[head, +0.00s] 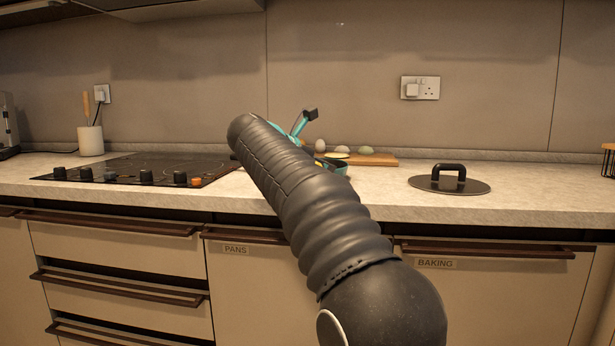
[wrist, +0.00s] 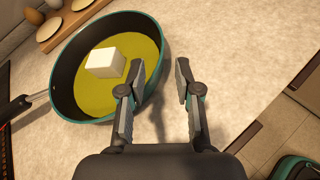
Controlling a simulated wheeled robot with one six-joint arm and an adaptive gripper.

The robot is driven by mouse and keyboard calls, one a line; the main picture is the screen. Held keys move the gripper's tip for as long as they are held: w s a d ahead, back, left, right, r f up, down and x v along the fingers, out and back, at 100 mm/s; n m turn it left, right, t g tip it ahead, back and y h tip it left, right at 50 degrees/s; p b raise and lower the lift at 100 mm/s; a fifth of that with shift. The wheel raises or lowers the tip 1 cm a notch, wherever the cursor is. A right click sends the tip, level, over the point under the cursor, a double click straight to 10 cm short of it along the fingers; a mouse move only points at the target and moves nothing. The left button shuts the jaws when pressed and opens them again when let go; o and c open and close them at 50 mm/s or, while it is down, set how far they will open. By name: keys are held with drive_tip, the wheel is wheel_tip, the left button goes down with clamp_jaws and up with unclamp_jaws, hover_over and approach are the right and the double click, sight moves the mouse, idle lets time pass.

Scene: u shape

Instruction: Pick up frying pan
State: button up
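The frying pan (wrist: 70,62) is dark inside with a teal outside. In the wrist view it sits on the pale counter at upper left, with yellow liquid and a white block (wrist: 105,62) in it. Its dark handle (wrist: 16,108) points left. My gripper (wrist: 159,66) is open and empty; the left finger overlaps the pan's right side and the right finger is over bare counter. The rim runs between them in the picture; I cannot tell the height gap. In the head view my arm hides most of the pan, leaving a bit of teal rim (head: 335,164).
A wooden board (head: 370,159) with eggs and cut pieces stands behind the pan. A black hob (head: 140,168) is to the left, with a utensil pot (head: 90,141) behind. A dark lid (head: 449,182) lies to the right. Counter between pan and lid is clear.

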sight(338, 171)
drive_tip(key=shift+x, duration=3.95)
clamp_jaws()
drive_tip(key=shift+r, duration=0.15)
